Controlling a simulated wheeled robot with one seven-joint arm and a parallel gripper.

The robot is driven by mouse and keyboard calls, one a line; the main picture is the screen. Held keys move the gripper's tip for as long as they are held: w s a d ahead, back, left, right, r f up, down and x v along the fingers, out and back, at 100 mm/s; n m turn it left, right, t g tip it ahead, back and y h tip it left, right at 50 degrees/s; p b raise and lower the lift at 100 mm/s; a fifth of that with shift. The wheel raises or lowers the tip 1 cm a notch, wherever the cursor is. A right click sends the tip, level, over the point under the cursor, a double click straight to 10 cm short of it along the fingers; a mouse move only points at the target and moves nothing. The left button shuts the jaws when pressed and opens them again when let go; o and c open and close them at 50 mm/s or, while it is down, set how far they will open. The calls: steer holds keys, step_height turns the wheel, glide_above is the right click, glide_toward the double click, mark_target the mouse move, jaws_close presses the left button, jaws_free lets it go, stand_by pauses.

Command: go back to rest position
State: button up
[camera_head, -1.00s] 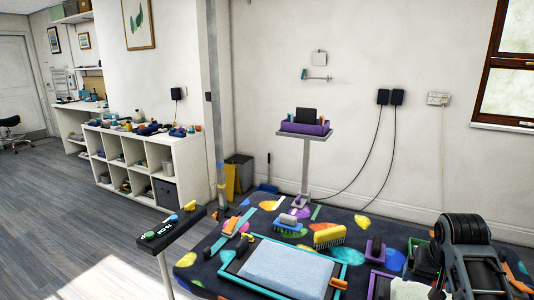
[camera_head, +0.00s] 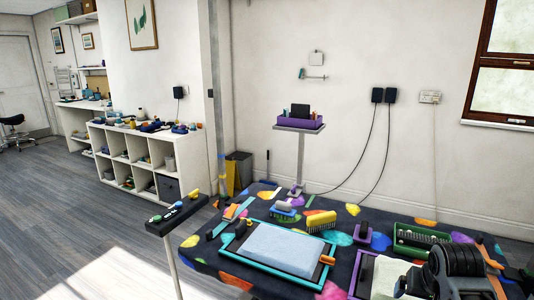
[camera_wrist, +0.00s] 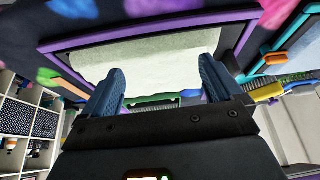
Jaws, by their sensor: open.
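My gripper (camera_wrist: 162,95) shows in the wrist view with two blue fingers spread wide apart. Nothing is between them. A purple-framed tray with a pale pad (camera_wrist: 150,60) lies beyond the fingers. In the head view my dark arm (camera_head: 458,270) is at the lower right, over the near right part of the table. The fingers cannot be made out there. The purple-framed tray (camera_head: 358,272) is partly hidden by my arm.
A small stand (camera_head: 168,222) is at the left. A white shelf unit (camera_head: 140,154) is farther back. The floor at left is clear.

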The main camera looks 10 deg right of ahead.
steer(key=s+a+f+n+t, duration=0.2)
steer(key=s+a+f, duration=0.2)
steer(key=s+a, duration=0.5)
steer(key=s+a+f+n+t, duration=0.1)
steer(key=s+a+f+t, duration=0.25)
steer(key=s+a, duration=0.45)
steer(key=s+a+r+n+t+y, duration=0.1)
steer(key=s+r+t, duration=0.1)
steer(key=s+r, duration=0.7)
steer(key=s+a+r+n+t+y, duration=0.1)
steer(key=s+a+r+n+t, duration=0.1)
steer(key=s+r, duration=0.7)
steer(key=s, duration=0.6)
steer(key=shift+s+a+r+t+y, duration=0.15)
steer(key=shift+a+t+y, duration=0.15)
steer(key=shift+t, duration=0.05)
